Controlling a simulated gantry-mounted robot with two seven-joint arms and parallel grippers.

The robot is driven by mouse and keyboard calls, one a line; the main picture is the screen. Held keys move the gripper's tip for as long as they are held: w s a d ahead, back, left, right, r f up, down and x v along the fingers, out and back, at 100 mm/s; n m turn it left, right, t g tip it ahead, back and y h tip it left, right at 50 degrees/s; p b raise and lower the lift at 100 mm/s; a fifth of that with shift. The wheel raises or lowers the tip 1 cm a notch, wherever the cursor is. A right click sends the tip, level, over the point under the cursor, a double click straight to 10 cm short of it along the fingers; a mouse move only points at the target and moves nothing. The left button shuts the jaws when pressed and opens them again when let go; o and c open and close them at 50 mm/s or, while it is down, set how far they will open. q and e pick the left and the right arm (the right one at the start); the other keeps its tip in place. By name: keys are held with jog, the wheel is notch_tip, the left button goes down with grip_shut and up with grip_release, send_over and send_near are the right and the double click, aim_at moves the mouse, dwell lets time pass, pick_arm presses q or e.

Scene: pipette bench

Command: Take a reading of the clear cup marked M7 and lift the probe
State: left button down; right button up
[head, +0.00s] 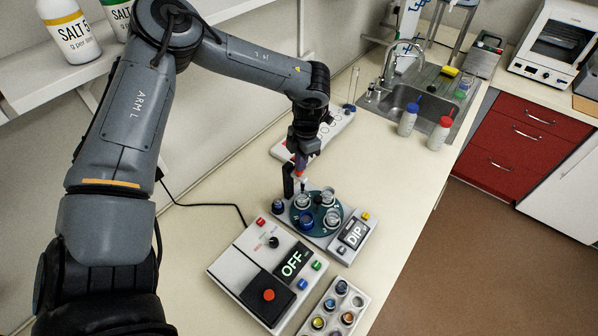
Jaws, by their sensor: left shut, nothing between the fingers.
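A round dark teal turntable (317,233) holds several small cups, among them a clear cup (302,200) at its back left and another clear cup (332,216) at its right. The marks on the cups are too small to read, so I cannot tell which is M7. A small unit beside it has a display reading DIP (354,234). A black upright post (288,182) stands behind the turntable; I cannot make out the probe clearly. My left gripper (300,163) points down just above and behind the turntable, shut and empty. My right gripper is out of view.
A rack of small jars (330,305) is at the front.

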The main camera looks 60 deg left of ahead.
aim_at(301, 173)
pick_arm(q)
notch_tip(301, 173, down, 5)
jog(key=b, duration=0.5)
jog(key=shift+r, duration=0.15)
jog(key=shift+w, duration=0.25)
jog(key=shift+w+r+b, duration=0.25)
jog(key=shift+w+b, duration=0.05)
jog(key=shift+w, duration=0.35)
jog(key=shift+w+r+b, duration=0.25)
jog(key=shift+w, duration=0.35)
jog(key=shift+a, duration=0.1)
